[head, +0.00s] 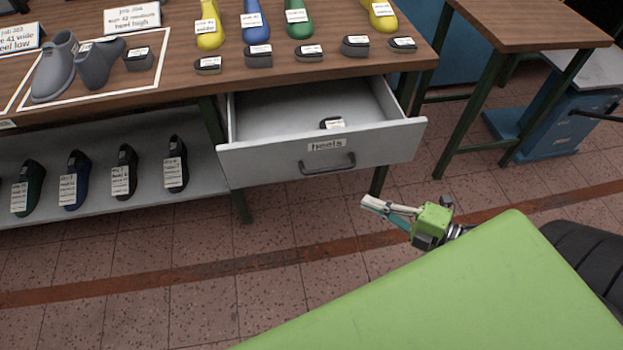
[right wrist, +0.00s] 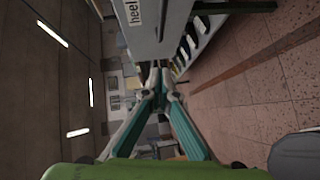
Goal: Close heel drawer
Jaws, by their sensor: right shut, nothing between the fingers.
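The grey heels drawer (head: 250,162) stands pulled out under the wooden workbench, with a dark bar handle (head: 327,164) and a "heels" label on its front. One dark heel block (head: 332,123) with a white tag lies inside it. My right gripper (head: 368,204) is below and to the right of the drawer front, apart from it, with its fingers together and empty. The right wrist view shows the closed fingertips (right wrist: 158,68) close to the drawer front (right wrist: 150,25) in the picture, with part of its label visible. My left gripper is not in view.
The workbench top (head: 180,77) holds shoe lasts, heel blocks and job cards. A lower shelf (head: 120,200) at left carries several dark lasts. A second wooden table (head: 530,25) stands at right. The tiled floor before the drawer is clear.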

